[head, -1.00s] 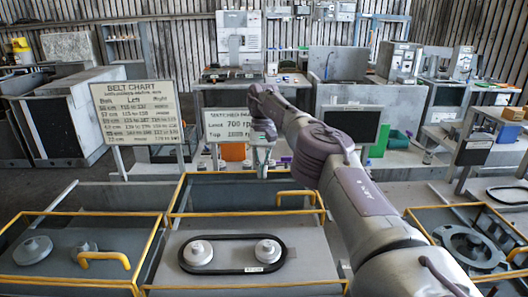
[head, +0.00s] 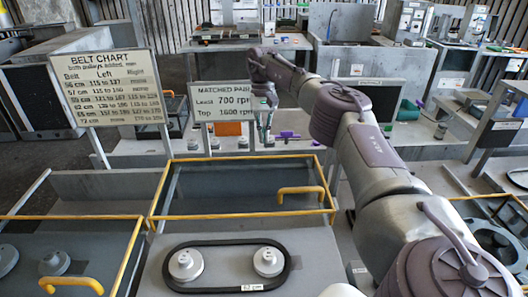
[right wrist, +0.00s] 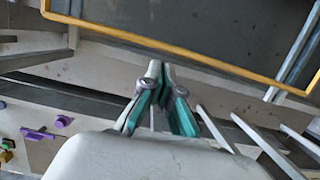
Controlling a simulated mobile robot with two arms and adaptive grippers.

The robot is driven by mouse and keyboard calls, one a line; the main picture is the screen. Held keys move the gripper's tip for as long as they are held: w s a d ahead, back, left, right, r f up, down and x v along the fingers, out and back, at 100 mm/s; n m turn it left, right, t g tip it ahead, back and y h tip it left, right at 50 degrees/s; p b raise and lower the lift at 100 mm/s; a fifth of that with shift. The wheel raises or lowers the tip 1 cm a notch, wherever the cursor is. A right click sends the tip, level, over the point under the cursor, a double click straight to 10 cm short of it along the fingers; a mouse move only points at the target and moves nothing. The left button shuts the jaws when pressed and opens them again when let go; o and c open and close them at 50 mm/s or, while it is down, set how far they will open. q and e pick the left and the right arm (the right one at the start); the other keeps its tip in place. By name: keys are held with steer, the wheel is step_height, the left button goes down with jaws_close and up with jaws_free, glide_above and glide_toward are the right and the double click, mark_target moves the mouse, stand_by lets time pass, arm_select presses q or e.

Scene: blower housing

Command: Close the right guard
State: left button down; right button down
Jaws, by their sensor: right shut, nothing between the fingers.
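In the head view a yellow-edged guard frame (head: 240,213) with a yellow handle (head: 302,191) stands behind the middle plate, whose belt and two pulleys lie uncovered. Another yellow-edged frame (head: 490,196) shows at the right edge, partly hidden by my right arm; I cannot tell its state. My right gripper (head: 266,140) points down beyond the middle frame's far edge, apart from it and the handle. The right wrist view shows its fingers (right wrist: 161,68) together and empty, with a yellow frame edge (right wrist: 170,48) beyond them. My left gripper is out of view.
A third yellow-edged frame (head: 70,218) is at the left, with a handle (head: 72,284). A belt chart sign (head: 115,88) and a matched pair sign (head: 221,101) stand behind. A bench with small purple parts (head: 290,134) lies near my gripper.

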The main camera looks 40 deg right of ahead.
steer(key=d+p+x, duration=0.1)
steer(key=x, duration=0.5)
steer(key=shift+a+p, duration=0.35)
steer(key=shift+a, duration=0.1)
steer(key=shift+w+f, duration=0.1)
